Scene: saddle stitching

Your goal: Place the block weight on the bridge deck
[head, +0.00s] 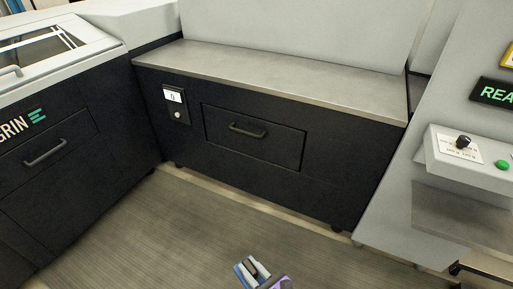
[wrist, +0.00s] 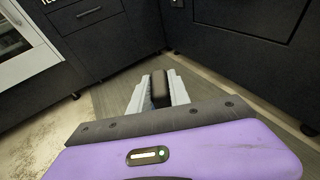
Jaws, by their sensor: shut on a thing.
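My gripper (head: 251,268) shows at the bottom middle of the head view, low over the floor and well in front of the cabinets. Its pale fingers are shut on a small dark block, the block weight (wrist: 160,88), seen between the fingertips in the wrist view. The purple gripper body fills the bottom of that view. The bridge deck seems to be the flat grey metal top (head: 285,78) of the dark cabinet at the back middle of the head view. Its surface looks bare. My gripper is apart from it, nearer and lower in the picture.
The dark cabinet below has a handled drawer (head: 254,137) and a small display (head: 173,96). A dark machine with a pale top (head: 50,150) stands at left. A grey machine with a control panel (head: 470,150) stands at right. The grey floor mat (head: 150,235) is clear.

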